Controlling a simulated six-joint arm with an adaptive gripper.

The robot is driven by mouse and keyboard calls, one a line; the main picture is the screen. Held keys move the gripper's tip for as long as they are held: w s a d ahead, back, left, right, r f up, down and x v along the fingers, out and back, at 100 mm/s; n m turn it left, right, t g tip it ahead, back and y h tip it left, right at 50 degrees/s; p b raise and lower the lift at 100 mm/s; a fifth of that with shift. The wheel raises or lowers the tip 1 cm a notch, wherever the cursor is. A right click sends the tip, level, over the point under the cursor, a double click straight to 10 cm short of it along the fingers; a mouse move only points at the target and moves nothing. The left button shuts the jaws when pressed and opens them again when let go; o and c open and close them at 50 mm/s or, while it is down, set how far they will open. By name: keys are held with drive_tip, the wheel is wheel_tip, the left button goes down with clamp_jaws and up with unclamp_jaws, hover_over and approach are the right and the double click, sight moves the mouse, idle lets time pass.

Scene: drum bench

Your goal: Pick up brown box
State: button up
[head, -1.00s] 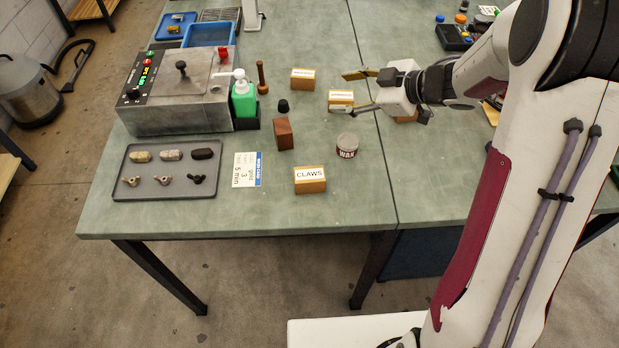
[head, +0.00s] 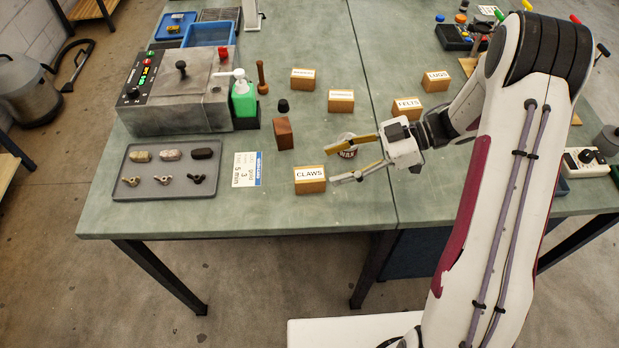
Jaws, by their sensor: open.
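A dark brown upright block (head: 283,134) stands on the bench left of my gripper, apart from it. A lighter brown box labelled CLAWS (head: 310,182) sits closer to the front edge. My gripper (head: 331,166) is open and empty, its two fingers pointing left. The fingertips lie just right of the CLAWS box in the picture; whether they touch it I cannot tell. The upper finger partly covers the wax tin (head: 347,141). More labelled brown boxes stand farther back: one at the left (head: 303,79), one in the middle (head: 341,101), FELTS (head: 407,109) and LUGS (head: 436,82).
A grey tray (head: 170,188) with small parts lies at the left, with a printed card (head: 247,169) beside it. A grey machine (head: 178,110), a green pump bottle (head: 243,98) and a black knob-like piece (head: 283,106) stand behind. The bench's front strip is mostly clear.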

sight(309, 177)
drive_tip(key=shift+x, duration=1.3)
drive_tip(key=shift+s+a+f, duration=0.2)
drive_tip(key=shift+a+f, duration=0.35)
drive_tip(key=shift+a, duration=0.1)
drive_tip(key=shift+f+x, duration=0.25)
drive_tip(key=shift+x, duration=1.55)
drive_tip(key=shift+d, duration=0.1)
drive_tip(key=c, duration=1.2)
